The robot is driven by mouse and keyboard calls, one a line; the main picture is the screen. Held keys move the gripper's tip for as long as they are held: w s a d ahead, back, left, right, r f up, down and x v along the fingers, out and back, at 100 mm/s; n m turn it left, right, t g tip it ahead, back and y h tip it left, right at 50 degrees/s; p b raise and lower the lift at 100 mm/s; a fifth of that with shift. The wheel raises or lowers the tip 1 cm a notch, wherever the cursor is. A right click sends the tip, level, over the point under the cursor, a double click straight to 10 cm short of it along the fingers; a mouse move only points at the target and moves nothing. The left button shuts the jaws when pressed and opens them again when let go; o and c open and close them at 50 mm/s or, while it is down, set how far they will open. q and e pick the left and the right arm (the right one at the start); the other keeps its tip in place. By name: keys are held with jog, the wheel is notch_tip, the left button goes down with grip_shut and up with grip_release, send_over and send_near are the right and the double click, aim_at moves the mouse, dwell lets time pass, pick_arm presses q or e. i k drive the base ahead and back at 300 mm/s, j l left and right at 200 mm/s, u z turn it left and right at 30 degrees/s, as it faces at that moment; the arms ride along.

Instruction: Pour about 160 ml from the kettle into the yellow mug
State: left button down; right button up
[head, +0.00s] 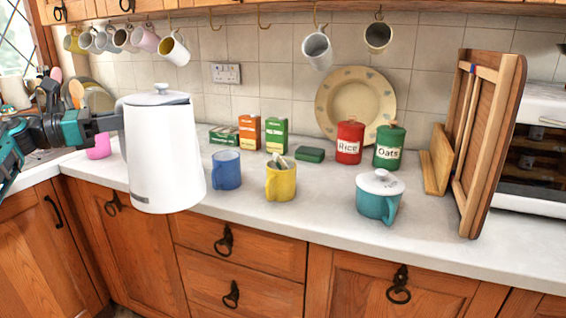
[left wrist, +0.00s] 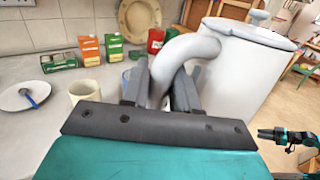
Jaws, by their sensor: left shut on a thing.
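The white kettle (head: 165,155) is upright in the head view, in front of the counter's edge, with its lid on. My left gripper (head: 112,122) is shut on the kettle's handle; the left wrist view shows the handle (left wrist: 185,52) between the fingers and the kettle body (left wrist: 228,75) to the right. The yellow mug (head: 281,183) stands on the counter right of the kettle, apart from it, with something like a spoon sticking out. Its contents are hard to see. My right gripper (left wrist: 268,134) shows small at the right of the left wrist view; its opening is unclear.
A blue mug (head: 226,170) stands between kettle and yellow mug. A teal lidded pot (head: 376,205) is to the right. Boxes (head: 250,132), a red Rice canister (head: 349,143) and a green Oats canister (head: 389,147) stand behind. Mugs hang above (head: 174,48).

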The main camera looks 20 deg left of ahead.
aim_at(281, 185)
jog(key=i, duration=0.9)
